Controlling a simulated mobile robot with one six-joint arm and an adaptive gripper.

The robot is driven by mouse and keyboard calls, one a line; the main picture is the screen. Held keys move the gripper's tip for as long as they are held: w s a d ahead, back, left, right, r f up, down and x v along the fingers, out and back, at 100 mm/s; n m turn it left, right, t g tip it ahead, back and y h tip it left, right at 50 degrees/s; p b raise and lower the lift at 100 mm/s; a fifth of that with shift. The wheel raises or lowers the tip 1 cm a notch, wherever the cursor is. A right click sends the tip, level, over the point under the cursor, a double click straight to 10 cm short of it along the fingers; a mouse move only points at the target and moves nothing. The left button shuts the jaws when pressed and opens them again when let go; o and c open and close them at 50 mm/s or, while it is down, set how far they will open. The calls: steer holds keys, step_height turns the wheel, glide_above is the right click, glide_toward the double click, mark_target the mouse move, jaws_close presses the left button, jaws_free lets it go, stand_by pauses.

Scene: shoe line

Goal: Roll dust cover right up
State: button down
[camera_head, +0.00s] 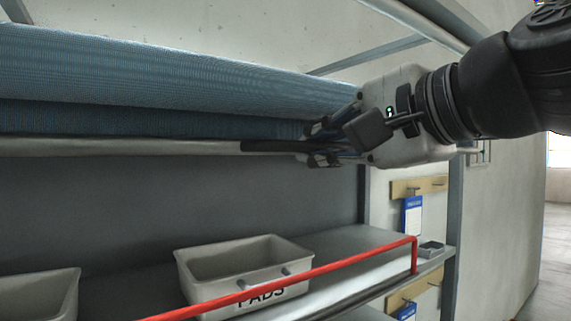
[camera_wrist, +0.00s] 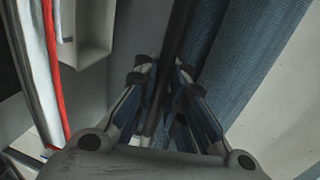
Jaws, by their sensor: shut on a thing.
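The dust cover (camera_head: 170,85) is a blue woven sheet gathered in a thick roll along the top of the shelf unit; it also shows in the wrist view (camera_wrist: 240,70). A pale metal bar (camera_head: 110,147) with a dark grip section (camera_head: 265,147) runs along its lower edge. My gripper (camera_head: 322,145) is at the right end of this bar, fingers closed around the dark section. In the wrist view the dark bar (camera_wrist: 178,40) passes between the fingertips (camera_wrist: 162,72). The fingers hide part of the bar.
Below is a shelf with a grey bin (camera_head: 245,262) labelled PADS and another grey bin (camera_head: 40,295) at left. A red rail (camera_head: 340,265) runs along the shelf front. A post (camera_head: 455,200) and hanging blue-white tags (camera_head: 412,218) stand at right. The space between bar and bins is clear.

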steer(key=shift+s+r, duration=0.1)
steer(key=shift+r, duration=0.65)
steer(key=c, duration=2)
jaws_free()
steer(key=o, duration=0.3)
steer(key=shift+s+d, duration=0.15)
steer(key=shift+s, duration=0.05)
steer(key=shift+o, duration=0.2)
steer(key=shift+w+f, duration=0.1)
